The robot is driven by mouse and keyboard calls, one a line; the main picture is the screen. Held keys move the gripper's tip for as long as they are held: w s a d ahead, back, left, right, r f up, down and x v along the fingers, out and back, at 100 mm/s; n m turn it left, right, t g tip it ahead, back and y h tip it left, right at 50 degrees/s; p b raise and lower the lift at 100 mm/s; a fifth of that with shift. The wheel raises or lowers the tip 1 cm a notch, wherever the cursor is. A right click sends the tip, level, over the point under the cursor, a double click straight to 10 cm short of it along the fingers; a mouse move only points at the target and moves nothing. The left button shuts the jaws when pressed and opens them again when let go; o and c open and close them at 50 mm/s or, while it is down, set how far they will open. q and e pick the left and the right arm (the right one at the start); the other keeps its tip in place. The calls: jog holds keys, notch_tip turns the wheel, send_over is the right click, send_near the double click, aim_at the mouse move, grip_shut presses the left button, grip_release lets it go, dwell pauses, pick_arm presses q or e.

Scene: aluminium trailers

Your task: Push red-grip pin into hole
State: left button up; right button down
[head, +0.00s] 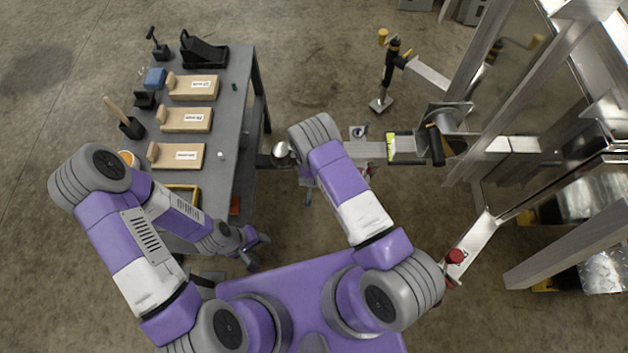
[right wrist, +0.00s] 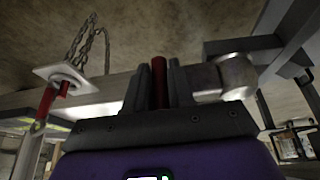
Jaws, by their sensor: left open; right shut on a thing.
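In the right wrist view my right gripper (right wrist: 160,85) is shut on the red grip of the pin (right wrist: 159,72), which stands up between the dark fingers. The rest of the pin and the hole are hidden, so I cannot tell how the pin lies to the hole. A metal bar with a shiny round end (right wrist: 237,76) is right behind and to the right of the fingers. In the head view my right gripper is hidden under my own arm. My left gripper (head: 254,252) is open and empty beside the bench's lower right corner.
The grey bench (head: 228,125) on the left bears wooden blocks and tools. The trailer drawbar (head: 368,150) runs right to the aluminium frame (head: 500,145). A jack (head: 388,75) stands behind it. In the right wrist view, chains (right wrist: 85,45) and a red lever (right wrist: 45,102) are at the left.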

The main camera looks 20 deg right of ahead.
jog(key=shift+w+d+b, duration=0.35)
jog(key=shift+w+b, duration=0.55)
jog(key=shift+w, duration=0.3)
jog(key=shift+w+d+b, duration=0.3)
jog(key=shift+w+b, duration=0.55)
jog(key=shift+w, duration=0.3)
jog(key=shift+w+d+b, duration=0.35)
jog(key=shift+w+b, duration=0.55)
jog(key=shift+w, duration=0.3)
jog(key=c, duration=0.9)
grip_release()
jog(key=p+v, duration=0.3)
jog(key=v, duration=0.4)
jog(key=shift+s+r, duration=0.1)
jog(key=shift+r, duration=0.15)
jog(key=shift+s, duration=0.1)
